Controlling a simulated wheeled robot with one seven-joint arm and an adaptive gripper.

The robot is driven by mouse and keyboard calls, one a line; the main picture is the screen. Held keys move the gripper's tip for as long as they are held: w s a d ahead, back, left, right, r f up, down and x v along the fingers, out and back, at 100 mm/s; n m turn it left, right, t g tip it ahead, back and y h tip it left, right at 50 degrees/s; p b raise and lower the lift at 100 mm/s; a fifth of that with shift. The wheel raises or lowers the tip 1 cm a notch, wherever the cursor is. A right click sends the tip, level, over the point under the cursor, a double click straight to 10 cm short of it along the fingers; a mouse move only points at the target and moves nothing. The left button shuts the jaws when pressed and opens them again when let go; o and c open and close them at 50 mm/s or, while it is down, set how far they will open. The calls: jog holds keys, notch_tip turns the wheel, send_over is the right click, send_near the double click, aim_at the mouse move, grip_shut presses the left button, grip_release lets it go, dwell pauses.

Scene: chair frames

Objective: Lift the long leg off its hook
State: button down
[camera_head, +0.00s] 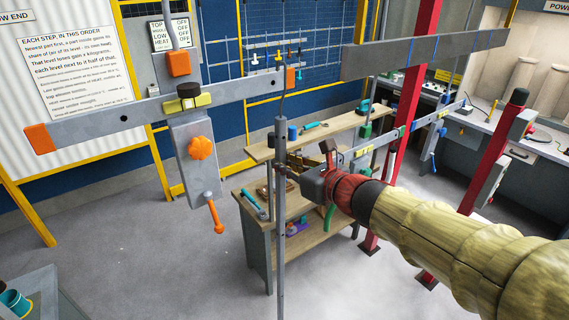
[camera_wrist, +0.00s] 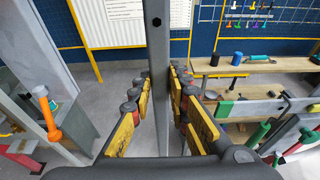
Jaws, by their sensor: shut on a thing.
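The long leg is a slim grey upright bar (camera_head: 281,230) in the middle of the head view. Its top end is just under a thin dark wire or hook (camera_head: 282,98) near the orange right end of a grey beam (camera_head: 230,91). I cannot tell whether the leg still bears on the hook. Its lower end runs out of the picture. My gripper (camera_head: 287,167) reaches in from the right and is shut on the leg below its top. In the wrist view the leg (camera_wrist: 158,40) stands between the yellow-padded fingers of my gripper (camera_wrist: 159,75).
A wooden workbench (camera_head: 316,133) with tools stands close behind the leg. A grey plate with an orange knob (camera_head: 200,148) hangs from the beam at left. Red posts (camera_head: 412,90) stand at right. A sign board (camera_head: 78,66) is at the back left. The grey floor (camera_head: 130,245) at left is mostly clear.

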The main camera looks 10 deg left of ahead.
jog(key=shift+p+v, duration=0.4)
jog(key=shift+v, duration=2.05)
